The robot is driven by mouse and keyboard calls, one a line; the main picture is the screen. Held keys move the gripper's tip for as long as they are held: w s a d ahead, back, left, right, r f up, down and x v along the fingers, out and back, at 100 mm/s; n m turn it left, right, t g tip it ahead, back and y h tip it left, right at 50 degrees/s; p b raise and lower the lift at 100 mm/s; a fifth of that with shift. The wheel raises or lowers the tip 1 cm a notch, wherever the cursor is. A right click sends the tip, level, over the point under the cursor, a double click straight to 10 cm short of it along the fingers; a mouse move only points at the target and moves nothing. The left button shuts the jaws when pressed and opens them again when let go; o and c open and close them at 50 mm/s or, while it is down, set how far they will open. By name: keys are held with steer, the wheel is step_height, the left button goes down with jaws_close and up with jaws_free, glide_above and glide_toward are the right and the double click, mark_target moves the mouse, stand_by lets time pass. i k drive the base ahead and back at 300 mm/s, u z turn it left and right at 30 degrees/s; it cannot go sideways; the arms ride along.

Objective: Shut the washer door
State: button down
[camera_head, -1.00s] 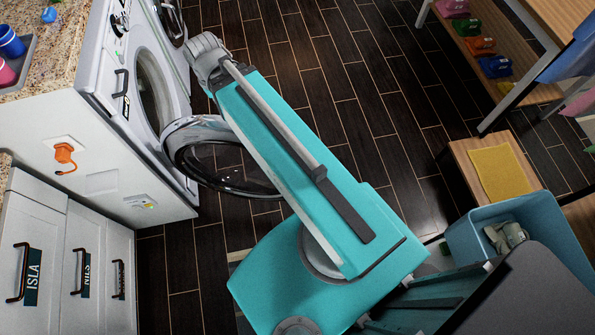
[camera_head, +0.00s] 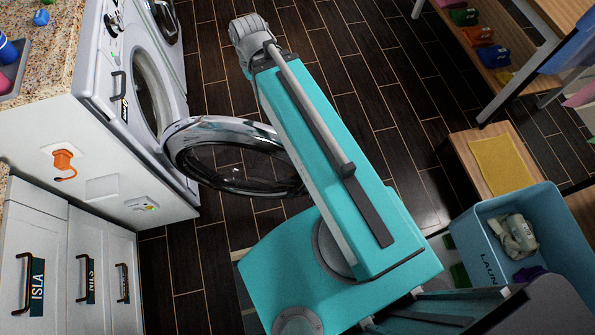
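The washer (camera_head: 122,75) is a white front-loader at the left, under a granite counter. Its round door (camera_head: 190,135), with a silver rim and dark glass, stands wide open. It sticks out to the right from the round opening (camera_head: 150,92), over the dark floor. My teal arm crosses in front of the door's right edge and hides part of it. A grey joint at the arm's far end is above and right of the door. I cannot make out my gripper or its fingers, and I see no contact with the door.
A second round door (camera_head: 163,18) shows farther back. White drawers (camera_head: 105,265) stand at the lower left. A wooden bench (camera_head: 462,155) with a yellow cloth (camera_head: 499,165) and a blue laundry bin (camera_head: 478,235) are at the right.

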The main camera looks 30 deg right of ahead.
mark_target(177, 140)
steer(key=k, duration=2.1)
steer(key=u, duration=0.7)
steer(key=i, duration=0.95)
steer(key=z, duration=0.05)
